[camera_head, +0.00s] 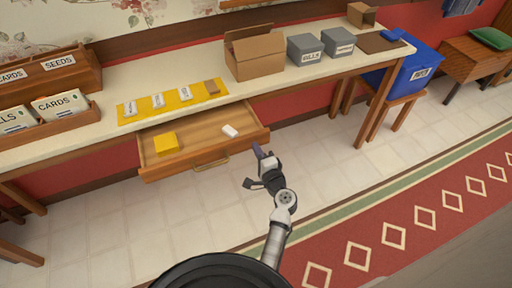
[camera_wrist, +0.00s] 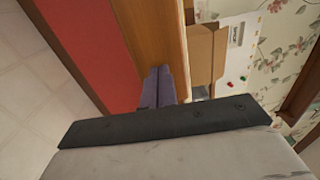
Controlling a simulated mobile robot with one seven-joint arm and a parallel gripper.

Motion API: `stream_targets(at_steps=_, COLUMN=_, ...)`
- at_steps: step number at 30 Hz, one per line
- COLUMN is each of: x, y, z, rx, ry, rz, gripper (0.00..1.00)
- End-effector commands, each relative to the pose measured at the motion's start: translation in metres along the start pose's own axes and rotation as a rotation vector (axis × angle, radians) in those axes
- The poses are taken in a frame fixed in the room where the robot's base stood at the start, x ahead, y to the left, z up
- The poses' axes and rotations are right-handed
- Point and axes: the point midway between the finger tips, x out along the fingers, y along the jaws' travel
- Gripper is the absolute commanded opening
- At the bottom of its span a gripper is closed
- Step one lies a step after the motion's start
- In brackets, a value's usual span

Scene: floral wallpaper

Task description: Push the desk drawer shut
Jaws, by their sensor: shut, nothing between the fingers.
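The wooden desk drawer (camera_head: 196,141) is pulled out from under the long cream-topped desk (camera_head: 120,85). It holds a yellow block (camera_head: 166,143) and a small white item (camera_head: 230,131). Its handle (camera_head: 211,162) is on the front panel. My gripper (camera_head: 258,152) is just off the right end of the drawer front; I cannot tell whether it touches. In the wrist view the purple-grey fingers (camera_wrist: 157,88) are together and empty, against or close to a wooden surface (camera_wrist: 152,40).
On the desk stand an open cardboard box (camera_head: 255,55), grey boxes (camera_head: 305,48), a yellow mat (camera_head: 172,100) and wooden card trays (camera_head: 50,85). A blue bin (camera_head: 412,70) sits on a stool at the right. The tiled floor (camera_head: 110,225) before the drawer is clear.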

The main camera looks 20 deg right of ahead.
Motion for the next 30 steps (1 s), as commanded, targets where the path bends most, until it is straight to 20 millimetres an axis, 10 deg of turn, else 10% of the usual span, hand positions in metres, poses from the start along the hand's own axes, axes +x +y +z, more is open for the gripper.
stream_targets(at_steps=19, x=0.002, y=0.001, z=0.000, rx=-0.001, ry=-0.001, rz=0.000, gripper=0.00)
stream_targets(at_steps=30, x=0.066, y=0.003, z=0.001, rx=-0.003, ry=-0.003, rz=-0.004, gripper=0.00)
